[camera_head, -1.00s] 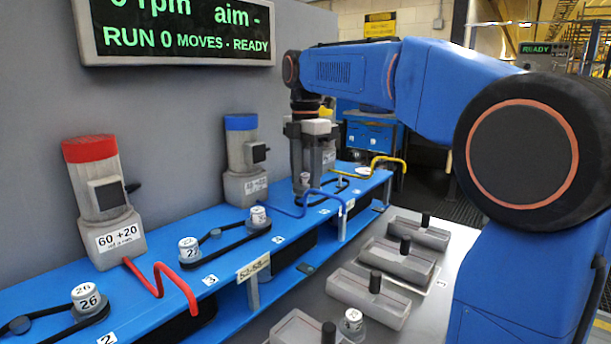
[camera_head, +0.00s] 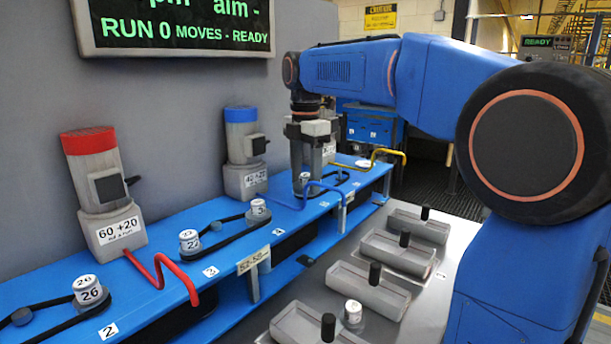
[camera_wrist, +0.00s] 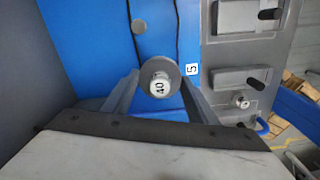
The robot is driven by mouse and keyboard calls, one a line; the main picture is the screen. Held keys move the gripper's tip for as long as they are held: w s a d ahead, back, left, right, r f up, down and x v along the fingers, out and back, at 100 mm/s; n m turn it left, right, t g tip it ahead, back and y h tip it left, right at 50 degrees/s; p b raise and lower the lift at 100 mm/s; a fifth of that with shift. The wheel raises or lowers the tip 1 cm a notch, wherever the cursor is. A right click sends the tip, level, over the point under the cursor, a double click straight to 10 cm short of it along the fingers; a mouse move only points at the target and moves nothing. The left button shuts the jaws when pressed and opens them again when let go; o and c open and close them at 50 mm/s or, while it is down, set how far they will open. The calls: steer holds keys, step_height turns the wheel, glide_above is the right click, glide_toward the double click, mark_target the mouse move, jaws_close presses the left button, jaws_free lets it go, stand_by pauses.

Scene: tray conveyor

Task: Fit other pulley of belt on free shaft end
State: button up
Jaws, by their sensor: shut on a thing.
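My gripper (camera_head: 303,183) points down over the far part of the blue deck (camera_head: 150,262). It is shut on a pale pulley marked 40 (camera_wrist: 158,86), whose top shows between the fingers in the wrist view. The same pulley (camera_head: 304,178) is small and partly covered by the fingers in the head view. Dark belt strands (camera_wrist: 178,28) run up from the pulley's area past a grey round disc (camera_wrist: 138,26). A label 5 (camera_wrist: 192,69) lies beside the pulley. The shaft under the pulley is hidden, so I cannot tell whether the pulley sits on it.
A blue bent rod (camera_head: 318,187), a yellow one (camera_head: 385,153) and a red one (camera_head: 160,275) rise near the deck. Motors with red (camera_head: 87,140) and blue (camera_head: 240,114) caps stand behind. Other belted pulleys (camera_head: 190,240) and grey trays (camera_head: 367,290) lie nearer; a loose pulley (camera_head: 352,312) stands between trays.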

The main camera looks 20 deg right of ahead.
mark_target(305, 174)
steer(key=shift+f, duration=0.6)
steer(key=o, duration=1.3)
steer(key=shift+c, duration=0.2)
step_height(305, 174, up, 17)
steer(key=shift+r, duration=0.2)
